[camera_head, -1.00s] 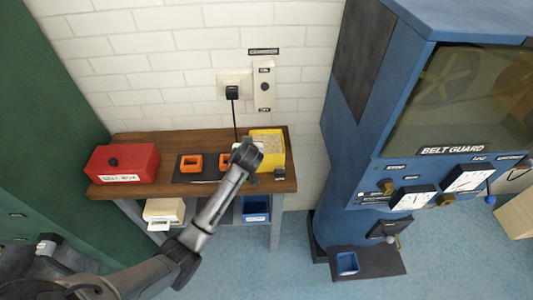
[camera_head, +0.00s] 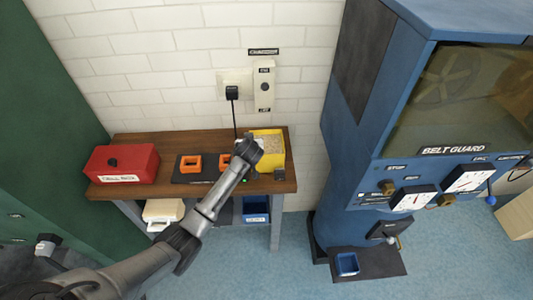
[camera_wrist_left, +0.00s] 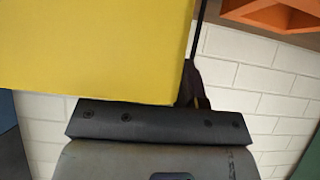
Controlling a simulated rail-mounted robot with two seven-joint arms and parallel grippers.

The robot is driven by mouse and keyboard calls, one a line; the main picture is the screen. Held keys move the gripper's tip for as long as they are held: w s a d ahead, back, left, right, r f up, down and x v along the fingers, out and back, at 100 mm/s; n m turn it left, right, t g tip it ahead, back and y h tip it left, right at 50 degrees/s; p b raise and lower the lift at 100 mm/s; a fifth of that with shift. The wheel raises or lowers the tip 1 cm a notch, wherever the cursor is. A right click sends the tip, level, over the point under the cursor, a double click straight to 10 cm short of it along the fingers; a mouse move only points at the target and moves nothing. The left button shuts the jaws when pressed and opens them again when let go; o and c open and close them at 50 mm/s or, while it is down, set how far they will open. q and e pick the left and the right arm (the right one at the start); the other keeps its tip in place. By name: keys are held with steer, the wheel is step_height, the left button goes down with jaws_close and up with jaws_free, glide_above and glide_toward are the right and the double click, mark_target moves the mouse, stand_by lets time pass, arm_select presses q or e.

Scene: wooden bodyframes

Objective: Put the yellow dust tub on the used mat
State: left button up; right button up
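The yellow dust tub (camera_head: 273,162), open at the top with pale tan contents, stands at the right end of the wooden bench. My left gripper (camera_head: 248,152) is at its left side, overlapping it in the head view. In the left wrist view the yellow tub (camera_wrist_left: 95,45) fills the upper left, very close to the gripper, with one dark finger (camera_wrist_left: 195,85) by its right edge. The other finger is hidden, so I cannot tell if they grip it. A black mat (camera_head: 181,178) lies on the bench left of the tub; I cannot read any mat label. My right gripper is out of view.
Two orange blocks (camera_head: 191,164) sit on or by the black mat. A red box (camera_head: 122,164) is at the bench's left end. A small dark block (camera_head: 279,174) is at the front right. A blue machine (camera_head: 370,150) stands right. A blue tub (camera_head: 347,263) is on its low ledge.

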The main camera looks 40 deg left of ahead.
arm_select(q)
jaws_close()
steer(key=shift+r, duration=0.1)
stand_by(1.1)
